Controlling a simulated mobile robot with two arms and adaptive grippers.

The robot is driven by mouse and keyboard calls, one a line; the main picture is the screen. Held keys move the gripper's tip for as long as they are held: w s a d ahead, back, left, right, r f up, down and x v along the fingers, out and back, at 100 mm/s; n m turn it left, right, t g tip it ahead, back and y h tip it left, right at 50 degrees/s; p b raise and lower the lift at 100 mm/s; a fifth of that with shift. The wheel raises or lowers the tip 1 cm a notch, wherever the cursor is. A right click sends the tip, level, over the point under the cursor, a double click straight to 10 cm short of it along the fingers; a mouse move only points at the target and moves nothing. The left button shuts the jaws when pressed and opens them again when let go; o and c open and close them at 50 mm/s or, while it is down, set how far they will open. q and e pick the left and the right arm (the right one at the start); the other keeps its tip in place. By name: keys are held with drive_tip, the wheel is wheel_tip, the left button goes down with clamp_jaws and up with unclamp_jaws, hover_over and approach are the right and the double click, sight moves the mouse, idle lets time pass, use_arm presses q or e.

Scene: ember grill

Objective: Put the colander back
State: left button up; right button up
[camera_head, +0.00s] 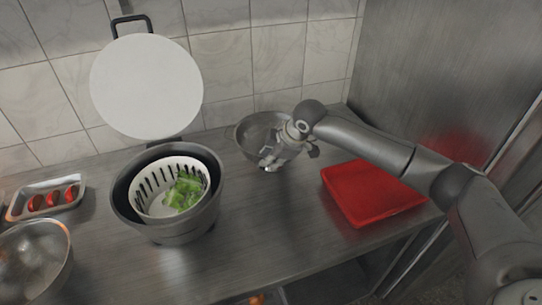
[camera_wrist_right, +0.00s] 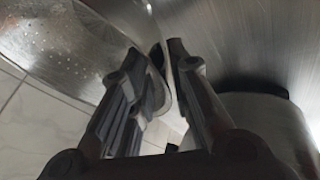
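The colander (camera_head: 255,130) is a grey metal bowl at the back of the counter, near the wall. Its perforated wall fills the upper left of the right wrist view (camera_wrist_right: 65,40). My right gripper (camera_head: 270,160) is at the colander's front right side and covers part of it. In the right wrist view its fingers (camera_wrist_right: 160,60) are close together beside the colander's rim, with a thin curved metal piece between them that looks like the colander's handle. The exact contact is partly hidden by the fingers. My left gripper is not in view.
A dark grey pot (camera_head: 170,229) holds a white slotted basket (camera_head: 146,200) with green leaves. A white round disc (camera_head: 146,86) stands behind it. A red tray (camera_head: 372,192) lies at the right. A small tray (camera_head: 22,212) with red pieces and a metal bowl (camera_head: 60,272) are at left. The front middle counter is clear.

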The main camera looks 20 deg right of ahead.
drive_tip(key=shift+o, duration=0.2)
drive_tip(key=shift+r, duration=0.1)
drive_tip(key=shift+r, duration=0.2)
drive_tip(key=b+v, duration=0.1)
drive_tip(key=v, duration=1)
drive_tip(key=shift+s+r+b, duration=0.25)
drive_tip(key=shift+r+b, duration=0.1)
drive_tip(key=shift+b, duration=0.05)
drive_tip(key=shift+d, duration=0.1)
drive_tip(key=shift+f, duration=0.1)
